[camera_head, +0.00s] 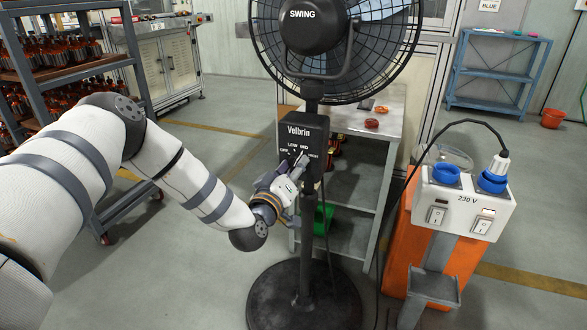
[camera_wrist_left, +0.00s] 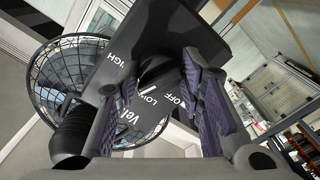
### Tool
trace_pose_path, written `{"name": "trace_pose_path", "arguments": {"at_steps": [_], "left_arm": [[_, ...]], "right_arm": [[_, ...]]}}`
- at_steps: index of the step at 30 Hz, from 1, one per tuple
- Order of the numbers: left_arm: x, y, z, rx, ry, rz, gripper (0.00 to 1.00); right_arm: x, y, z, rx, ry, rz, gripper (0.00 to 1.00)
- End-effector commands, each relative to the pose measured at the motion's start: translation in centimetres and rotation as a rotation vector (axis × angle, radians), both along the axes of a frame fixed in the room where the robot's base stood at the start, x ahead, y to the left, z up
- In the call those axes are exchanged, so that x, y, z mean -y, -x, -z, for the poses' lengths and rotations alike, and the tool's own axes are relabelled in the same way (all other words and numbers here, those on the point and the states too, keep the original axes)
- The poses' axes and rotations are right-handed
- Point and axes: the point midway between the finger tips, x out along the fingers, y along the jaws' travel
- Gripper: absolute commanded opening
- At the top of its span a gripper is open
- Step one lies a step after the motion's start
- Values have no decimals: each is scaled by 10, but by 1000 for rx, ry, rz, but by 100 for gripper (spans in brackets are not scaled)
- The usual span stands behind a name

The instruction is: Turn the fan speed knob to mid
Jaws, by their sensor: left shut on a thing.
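My right gripper is not in view.
The fan's round base (camera_head: 305,300) stands on the floor. Behind is a grey shelf table (camera_head: 352,190); to the right is an orange stand with a 230 V socket box (camera_head: 462,205) and a hanging cable. A bottle rack (camera_head: 75,75) stands left.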

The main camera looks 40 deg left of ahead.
Motion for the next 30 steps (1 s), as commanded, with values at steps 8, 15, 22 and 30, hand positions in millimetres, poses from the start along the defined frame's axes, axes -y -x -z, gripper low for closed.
{"name": "trace_pose_path", "arguments": {"at_steps": [8,15,22,30], "left_arm": [[1,0,2,-1,13,3,7],[1,0,2,-1,12,3,46],[1,0,1,0,10,2,55],[7,27,1,-2,14,3,55]], "right_arm": [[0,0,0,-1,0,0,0],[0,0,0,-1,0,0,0],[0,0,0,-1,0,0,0],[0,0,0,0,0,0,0]]}}
